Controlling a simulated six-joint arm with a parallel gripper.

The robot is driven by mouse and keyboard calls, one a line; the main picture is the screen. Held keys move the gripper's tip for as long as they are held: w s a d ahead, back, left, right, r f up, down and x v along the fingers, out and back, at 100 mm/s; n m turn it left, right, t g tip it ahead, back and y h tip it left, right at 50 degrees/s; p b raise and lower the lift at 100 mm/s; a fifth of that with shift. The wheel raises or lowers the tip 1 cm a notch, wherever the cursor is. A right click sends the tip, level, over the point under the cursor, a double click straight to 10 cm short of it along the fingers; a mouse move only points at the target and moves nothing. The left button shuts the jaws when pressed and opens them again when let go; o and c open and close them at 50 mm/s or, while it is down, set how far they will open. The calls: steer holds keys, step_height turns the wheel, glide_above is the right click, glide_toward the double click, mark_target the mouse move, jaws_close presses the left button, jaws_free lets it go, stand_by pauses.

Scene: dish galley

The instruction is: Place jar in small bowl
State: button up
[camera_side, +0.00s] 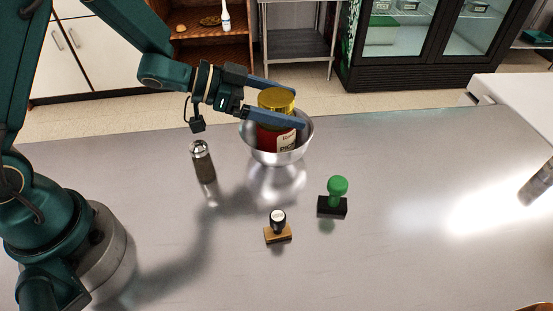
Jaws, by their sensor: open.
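The jar (276,101) has a gold lid and a red body with a white label. It stands inside the small bowl (300,150), a shiny metal bowl on the steel table, and its lower part is hidden by the bowl's rim. My gripper (288,106) is open, with one blue finger on the far side of the jar and the other on the near side at the height of its upper body. I cannot tell from this view whether either finger touches the jar.
A dark grinder with a metal top (203,162) stands left of the bowl. A green-handled stamp (336,197) and a wooden-based stamp (278,228) stand in front. The table (420,160) is clear right of the bowl.

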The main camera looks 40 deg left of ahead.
steer(key=v, duration=1)
steer(key=a+r+n+t+y, duration=0.3)
steer(key=a+r+n+y, duration=0.35)
steer(key=a+y, duration=0.4)
steer(key=s+d+f+n+g, duration=0.1)
steer(key=s+d+f+g, duration=0.1)
steer(key=s, duration=0.5)
steer(key=s+d+f+n+g+h, duration=0.1)
steer(key=s+d+f+g, duration=0.1)
steer(key=s+d+g, duration=0.2)
steer(key=s+d, duration=0.2)
steer(key=s, duration=0.2)
steer(key=shift+s+d+g, duration=0.3)
steer(key=shift+d+g, duration=0.1)
